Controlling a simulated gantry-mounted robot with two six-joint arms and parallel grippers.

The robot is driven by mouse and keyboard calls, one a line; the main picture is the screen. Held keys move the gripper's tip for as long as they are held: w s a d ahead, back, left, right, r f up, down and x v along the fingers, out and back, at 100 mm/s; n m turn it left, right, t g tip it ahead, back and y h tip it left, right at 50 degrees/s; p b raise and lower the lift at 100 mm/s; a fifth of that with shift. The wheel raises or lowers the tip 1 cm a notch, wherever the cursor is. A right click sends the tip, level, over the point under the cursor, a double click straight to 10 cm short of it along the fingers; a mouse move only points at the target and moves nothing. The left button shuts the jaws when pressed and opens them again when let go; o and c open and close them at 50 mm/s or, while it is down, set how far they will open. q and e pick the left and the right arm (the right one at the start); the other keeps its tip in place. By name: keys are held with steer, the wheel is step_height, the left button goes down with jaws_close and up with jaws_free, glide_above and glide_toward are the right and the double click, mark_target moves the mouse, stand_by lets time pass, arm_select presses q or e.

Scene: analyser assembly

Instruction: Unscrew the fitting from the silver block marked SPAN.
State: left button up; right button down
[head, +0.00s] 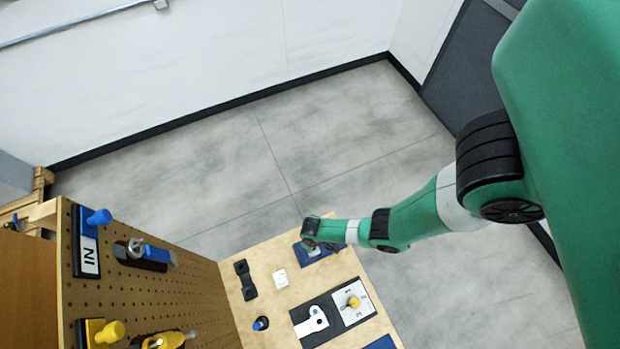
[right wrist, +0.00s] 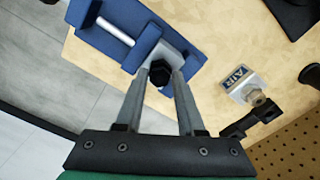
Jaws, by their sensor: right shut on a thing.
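A silver block (right wrist: 172,57) sits at the blue vise (right wrist: 118,22); no SPAN marking is readable on it. A dark hexagonal fitting (right wrist: 159,73) stands at the block's near side. My right gripper (right wrist: 160,82) is shut on this fitting, one finger on each side of it. In the head view my right gripper (head: 310,243) is over the blue vise (head: 322,253) at the table's far edge, and the arm hides the block and fitting there. My left gripper is in neither view.
A silver block marked AIR (right wrist: 238,83) with a metal fitting lies beside a black holder (right wrist: 262,117). A pegboard (head: 200,300) with valves rises at the left. A yellow-knobbed plate (head: 352,303) and a white wrench-shaped piece (head: 312,322) lie on the table's near part.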

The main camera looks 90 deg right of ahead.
steer(key=n, duration=0.4)
steer(key=shift+n, duration=2)
steer(key=n, duration=0.4)
